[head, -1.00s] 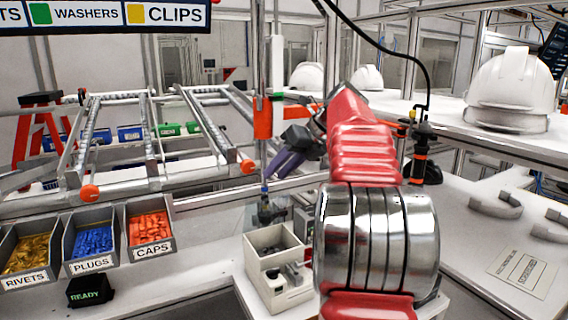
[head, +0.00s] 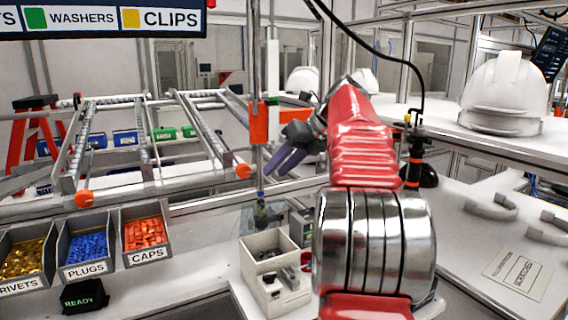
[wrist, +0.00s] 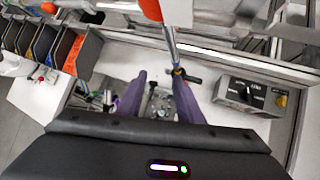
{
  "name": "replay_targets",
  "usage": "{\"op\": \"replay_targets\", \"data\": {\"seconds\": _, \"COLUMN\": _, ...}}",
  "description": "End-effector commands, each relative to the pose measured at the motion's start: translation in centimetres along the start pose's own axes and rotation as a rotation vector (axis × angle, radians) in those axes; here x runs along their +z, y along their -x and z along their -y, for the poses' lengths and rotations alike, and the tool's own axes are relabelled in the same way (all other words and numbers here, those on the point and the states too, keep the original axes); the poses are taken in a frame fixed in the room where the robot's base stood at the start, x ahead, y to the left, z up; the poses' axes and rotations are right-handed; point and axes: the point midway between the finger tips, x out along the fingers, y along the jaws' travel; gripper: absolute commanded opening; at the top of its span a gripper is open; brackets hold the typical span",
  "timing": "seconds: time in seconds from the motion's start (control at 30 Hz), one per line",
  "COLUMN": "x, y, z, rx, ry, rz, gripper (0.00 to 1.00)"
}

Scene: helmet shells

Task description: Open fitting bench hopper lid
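My gripper (head: 276,170) points down and left over the bench, its two purple fingers apart. In the wrist view the gripper (wrist: 160,76) is open, with no object clearly held between the fingers. Below and between the fingers lies a small clear-looking hopper (wrist: 160,104) with grey metallic pieces visible. In the head view a see-through panel and dark fitting (head: 262,214) stand on the bench below the gripper; I cannot tell for sure which part is the lid or its handle. The fingers appear above it, apart from it.
A white compartment box (head: 268,278) stands in front. Bins of rivets (head: 22,262), plugs (head: 88,246) and caps (head: 145,234) are at left. A grey control box with a knob (wrist: 248,95) is right of the fingers. An upright pole (wrist: 170,45) stands close ahead. White helmets (head: 506,92) sit on the right shelf.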

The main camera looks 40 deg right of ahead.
Motion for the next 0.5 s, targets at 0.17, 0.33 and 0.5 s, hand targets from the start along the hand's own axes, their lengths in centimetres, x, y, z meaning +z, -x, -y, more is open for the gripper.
{"op": "replay_targets", "data": {"seconds": 0.17, "x": 0.0, "y": 0.9, "z": 0.1, "rx": -0.001, "ry": 0.000, "rz": 0.001, "gripper": 0.33}}
{"op": "replay_targets", "data": {"seconds": 0.33, "x": 0.0, "y": 3.2, "z": 0.1, "rx": -0.003, "ry": 0.000, "rz": 0.002, "gripper": 0.33}}
{"op": "replay_targets", "data": {"seconds": 0.5, "x": 0.0, "y": 6.1, "z": 0.1, "rx": -0.003, "ry": 0.001, "rz": 0.003, "gripper": 0.33}}
